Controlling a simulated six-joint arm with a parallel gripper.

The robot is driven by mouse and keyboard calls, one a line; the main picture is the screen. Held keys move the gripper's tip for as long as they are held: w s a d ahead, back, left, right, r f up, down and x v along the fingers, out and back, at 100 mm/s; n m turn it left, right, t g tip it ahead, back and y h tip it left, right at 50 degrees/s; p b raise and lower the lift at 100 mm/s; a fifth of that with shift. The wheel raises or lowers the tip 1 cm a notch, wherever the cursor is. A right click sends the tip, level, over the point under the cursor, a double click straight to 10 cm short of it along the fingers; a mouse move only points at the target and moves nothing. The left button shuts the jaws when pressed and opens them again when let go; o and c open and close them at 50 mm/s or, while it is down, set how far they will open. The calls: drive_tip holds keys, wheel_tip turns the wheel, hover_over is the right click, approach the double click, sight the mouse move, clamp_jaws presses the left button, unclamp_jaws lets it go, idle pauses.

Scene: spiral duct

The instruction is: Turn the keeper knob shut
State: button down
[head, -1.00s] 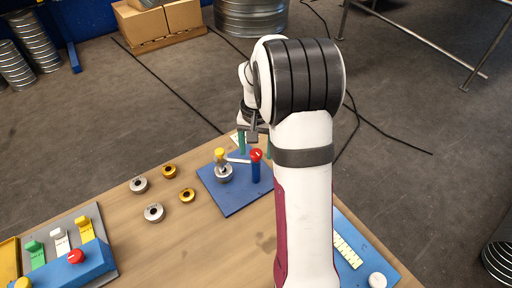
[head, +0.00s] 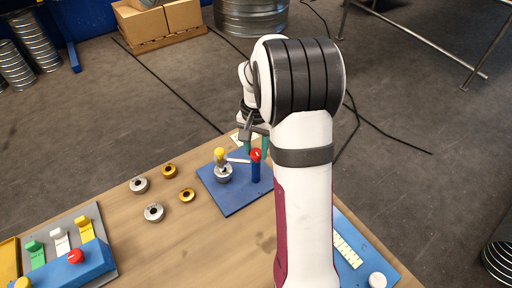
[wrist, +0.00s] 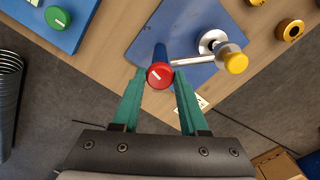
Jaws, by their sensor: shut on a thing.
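The red knob (head: 256,154) with a white line on top sits on a blue post on a blue plate (head: 235,203). I take it as the keeper knob. It also shows in the wrist view (wrist: 160,75), its line slanting. A pale bar (wrist: 198,61) runs from beside the knob toward a silver round fitting (head: 223,174) with a yellow-topped handle (wrist: 235,62). My gripper (wrist: 160,76) has its green fingers on either side of the red knob, shut on it. In the head view my arm hides part of the plate's surroundings.
Loose silver and gold rings (head: 154,212) lie left of the plate. A panel with coloured switches (head: 60,240) stands at the far left. A blue panel with a green knob (wrist: 58,17) shows in the wrist view. The table edge is close behind the plate.

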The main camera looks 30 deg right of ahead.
drive_tip(key=m, duration=1.1)
drive_tip(key=shift+m, duration=2.2)
drive_tip(key=shift+c, duration=2.2)
unclamp_jaws()
drive_tip(key=shift+r, duration=0.1)
